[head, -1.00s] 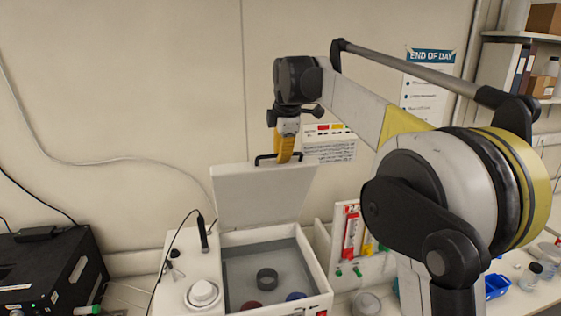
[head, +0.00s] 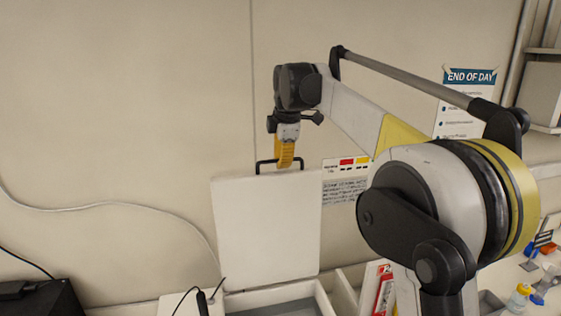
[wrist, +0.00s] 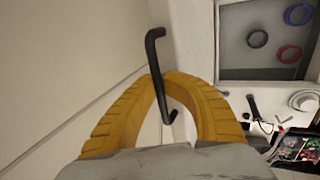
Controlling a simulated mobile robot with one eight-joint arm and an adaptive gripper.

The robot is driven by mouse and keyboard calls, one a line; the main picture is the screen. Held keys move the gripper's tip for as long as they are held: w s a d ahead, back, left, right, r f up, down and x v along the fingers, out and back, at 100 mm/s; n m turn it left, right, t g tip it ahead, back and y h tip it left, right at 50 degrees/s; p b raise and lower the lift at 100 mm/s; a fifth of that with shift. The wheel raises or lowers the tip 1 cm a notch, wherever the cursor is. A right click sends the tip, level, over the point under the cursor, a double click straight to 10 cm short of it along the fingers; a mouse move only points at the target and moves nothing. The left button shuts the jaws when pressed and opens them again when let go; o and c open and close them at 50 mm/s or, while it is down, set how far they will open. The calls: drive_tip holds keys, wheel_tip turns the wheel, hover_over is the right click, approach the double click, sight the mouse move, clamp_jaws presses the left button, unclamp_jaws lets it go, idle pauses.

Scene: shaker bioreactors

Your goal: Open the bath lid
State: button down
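The bath lid (head: 266,228) is a pale flat panel standing up at the back of the bath, close to the wall, in the head view. Its black handle (head: 266,163) is at the top edge. My gripper (head: 285,164) has yellow fingers closed at this handle. In the wrist view the fingertips (wrist: 168,78) meet around the black handle bar (wrist: 158,75), whose ends stick out on both sides. The bath (head: 280,300) is mostly cut off below in the head view. Its open grey basin (wrist: 235,50) shows in the wrist view, with dark, blue and red rings inside.
The wall stands close behind the lid, with a small label sign (head: 346,180) to the right. A dark box (head: 40,300) is at the lower left. Red and white items (head: 383,292) stand right of the bath, near my arm.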

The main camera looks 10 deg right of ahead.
drive_tip(key=shift+r, duration=0.1)
drive_tip(key=c, duration=1.5)
unclamp_jaws()
drive_tip(key=shift+s, duration=0.1)
drive_tip(key=v, duration=1.2)
